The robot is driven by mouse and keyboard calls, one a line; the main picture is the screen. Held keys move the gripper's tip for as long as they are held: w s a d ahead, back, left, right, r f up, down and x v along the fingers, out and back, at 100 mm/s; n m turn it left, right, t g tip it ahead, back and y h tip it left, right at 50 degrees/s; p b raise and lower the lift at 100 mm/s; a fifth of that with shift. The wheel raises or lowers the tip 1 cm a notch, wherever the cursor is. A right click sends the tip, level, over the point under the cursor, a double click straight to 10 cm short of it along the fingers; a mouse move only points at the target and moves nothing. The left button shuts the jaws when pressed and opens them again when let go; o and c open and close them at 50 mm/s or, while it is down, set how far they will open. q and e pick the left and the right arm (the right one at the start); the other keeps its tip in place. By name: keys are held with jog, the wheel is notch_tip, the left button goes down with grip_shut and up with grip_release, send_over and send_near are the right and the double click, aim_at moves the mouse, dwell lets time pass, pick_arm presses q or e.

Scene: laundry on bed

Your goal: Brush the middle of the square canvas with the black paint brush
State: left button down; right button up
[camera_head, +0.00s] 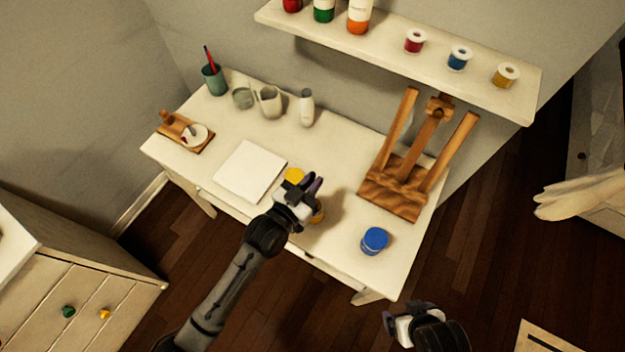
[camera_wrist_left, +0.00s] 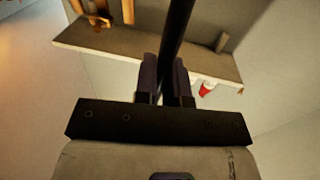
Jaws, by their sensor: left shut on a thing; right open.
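The square white canvas (camera_head: 250,172) lies flat on the white desk, left of my left gripper. My left gripper (camera_head: 307,194) is above the desk's front part, to the right of the canvas and apart from it. In the left wrist view its two fingers (camera_wrist_left: 164,75) are shut on a long, thin black stick, the black paint brush (camera_wrist_left: 176,30), which runs up out of the picture. The brush's tip is not visible, and the brush is hard to make out in the head view. My right gripper (camera_head: 402,318) is open and empty, off the desk at the lower right.
A yellow jar (camera_head: 294,175) stands by the canvas; another is partly hidden behind my left gripper. A blue jar (camera_head: 374,240) and a wooden easel (camera_head: 398,190) are at the right. A brush cup (camera_head: 214,80), mugs (camera_head: 271,103) and a bottle (camera_head: 307,108) stand at the back.

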aim_at(311, 177)
pick_arm(q)
jog(key=shift+f, duration=0.4)
dwell(0.5)
jog(key=shift+f+b, duration=0.2)
jog(key=shift+b, duration=0.1)
jog(key=shift+r, duration=0.15)
dwell(0.7)
notch_tip(311, 177, up, 5)
jog(key=p, duration=0.5)
jog(key=shift+r+p, duration=0.9)
jog(key=shift+p, duration=0.25)
